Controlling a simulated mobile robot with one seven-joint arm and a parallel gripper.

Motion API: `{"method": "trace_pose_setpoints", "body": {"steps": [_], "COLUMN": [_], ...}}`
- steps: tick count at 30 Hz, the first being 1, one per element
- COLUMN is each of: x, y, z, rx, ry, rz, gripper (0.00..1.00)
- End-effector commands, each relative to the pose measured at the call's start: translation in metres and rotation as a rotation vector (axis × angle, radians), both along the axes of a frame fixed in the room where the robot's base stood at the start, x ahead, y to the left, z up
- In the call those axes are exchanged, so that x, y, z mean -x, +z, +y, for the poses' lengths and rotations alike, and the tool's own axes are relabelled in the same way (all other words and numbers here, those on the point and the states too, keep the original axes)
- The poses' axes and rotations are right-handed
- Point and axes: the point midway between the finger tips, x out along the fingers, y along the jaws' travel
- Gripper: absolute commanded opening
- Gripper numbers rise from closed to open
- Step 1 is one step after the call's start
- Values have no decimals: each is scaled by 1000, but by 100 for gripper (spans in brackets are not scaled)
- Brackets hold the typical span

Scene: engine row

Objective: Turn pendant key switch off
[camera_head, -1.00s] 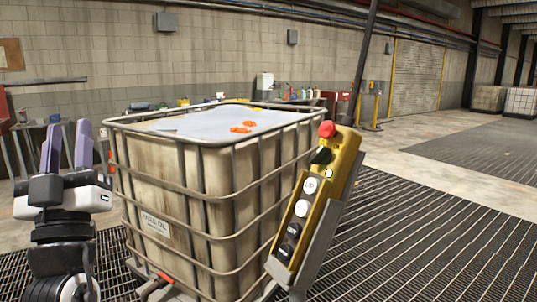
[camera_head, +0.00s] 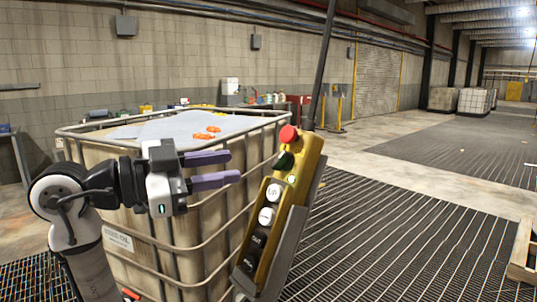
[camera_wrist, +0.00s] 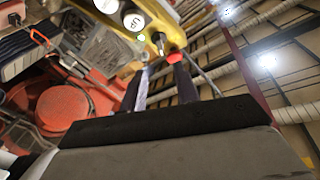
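The yellow pendant (camera_head: 309,156) hangs tilted at the centre right of the head view, with a red mushroom button (camera_head: 289,134) at its top. Below the red button is a dark switch (camera_head: 284,161), which looks like the key switch; its setting cannot be told. White and black push buttons run down below it. My gripper (camera_head: 236,167) is to the left of the switch, fingers pointing at it, apart and empty. In the wrist view the pendant (camera_wrist: 152,14) is at the top, with the key switch (camera_wrist: 159,42) and red button (camera_wrist: 175,57) beyond my open fingertips.
A caged liquid tank (camera_head: 190,225) stands behind and left of the pendant, with orange items (camera_head: 205,135) on top. A dark pole (camera_head: 322,70) rises behind the pendant. Grated floor (camera_head: 390,240) to the right is clear. A wooden pallet (camera_head: 523,250) lies at the far right edge.

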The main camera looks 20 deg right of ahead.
Motion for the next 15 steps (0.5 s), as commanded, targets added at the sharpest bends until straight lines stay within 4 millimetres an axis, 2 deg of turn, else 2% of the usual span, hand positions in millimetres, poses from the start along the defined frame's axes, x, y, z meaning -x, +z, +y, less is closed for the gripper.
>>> {"method": "trace_pose_setpoints", "body": {"steps": [1,6,12,15], "x": [-1,-5,-8,-9], "y": [3,3,2,2], "z": [-13,-49,-79,-88], "rx": [1,0,2,3], "ry": [-4,-2,0,1], "rz": [1,2,0,0], "gripper": [31,31,31,31]}}
